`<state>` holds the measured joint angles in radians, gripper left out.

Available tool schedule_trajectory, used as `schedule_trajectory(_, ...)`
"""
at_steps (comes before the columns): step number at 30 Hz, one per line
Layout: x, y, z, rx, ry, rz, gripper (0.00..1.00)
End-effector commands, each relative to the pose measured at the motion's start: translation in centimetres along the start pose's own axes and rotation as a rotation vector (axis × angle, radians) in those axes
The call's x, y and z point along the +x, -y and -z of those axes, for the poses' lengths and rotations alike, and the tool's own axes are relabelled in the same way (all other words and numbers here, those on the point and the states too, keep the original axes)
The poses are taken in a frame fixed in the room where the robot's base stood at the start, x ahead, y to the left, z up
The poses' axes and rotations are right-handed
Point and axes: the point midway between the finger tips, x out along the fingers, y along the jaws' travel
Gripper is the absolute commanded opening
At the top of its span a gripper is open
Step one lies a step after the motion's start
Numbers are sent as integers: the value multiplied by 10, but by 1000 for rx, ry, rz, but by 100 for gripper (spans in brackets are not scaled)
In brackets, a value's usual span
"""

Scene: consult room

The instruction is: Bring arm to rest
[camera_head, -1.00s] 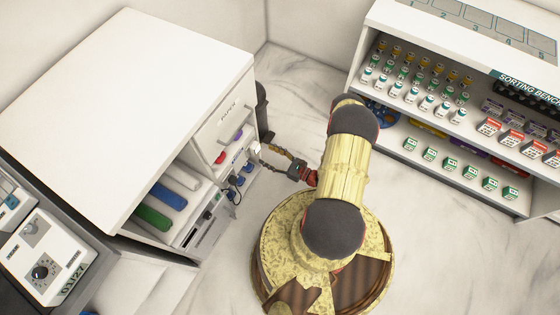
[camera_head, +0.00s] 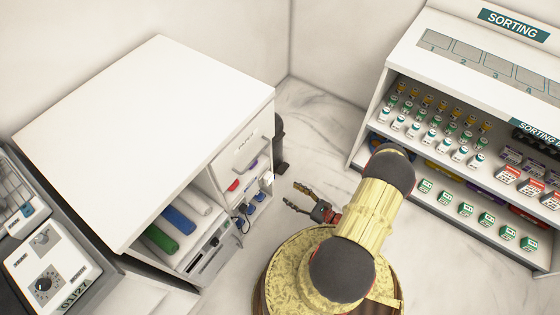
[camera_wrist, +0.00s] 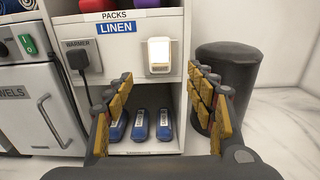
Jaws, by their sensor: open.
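My gripper (camera_head: 303,198) is in the middle of the head view, to the right of the white cabinet and apart from it. In the wrist view my gripper (camera_wrist: 165,95) shows its two yellow-padded fingers spread wide with nothing between them. Beyond the fingers stands the cabinet front (camera_wrist: 118,62) with a blue LINEN label. My arm's upper links rise over my round base and hide part of the floor and of the shelf unit.
The white cabinet (camera_head: 150,110) stands left, with rolled towels (camera_head: 178,220) inside. A black plug (camera_wrist: 78,58) and a white device (camera_wrist: 159,55) sit on its front. A dark bin (camera_wrist: 228,80) stands beside it. The sorting bench (camera_head: 480,65) is right. Marble floor lies between.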

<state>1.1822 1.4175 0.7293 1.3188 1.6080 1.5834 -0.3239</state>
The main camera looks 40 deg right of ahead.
Motion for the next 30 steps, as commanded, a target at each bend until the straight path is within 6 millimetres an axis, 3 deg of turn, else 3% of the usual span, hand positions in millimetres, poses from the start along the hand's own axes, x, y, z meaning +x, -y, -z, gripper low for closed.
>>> schedule_trajectory(9,0,-4,6,28,-21,-15,55)
schedule_trajectory(11,0,-17,9,48,-36,-56,55)
schedule_trajectory(17,-8,-84,5,141,-72,-230,55)
schedule_trajectory(22,-24,-110,-28,131,-113,-434,55)
schedule_trajectory(30,-43,-115,-94,-3,-197,-738,55)
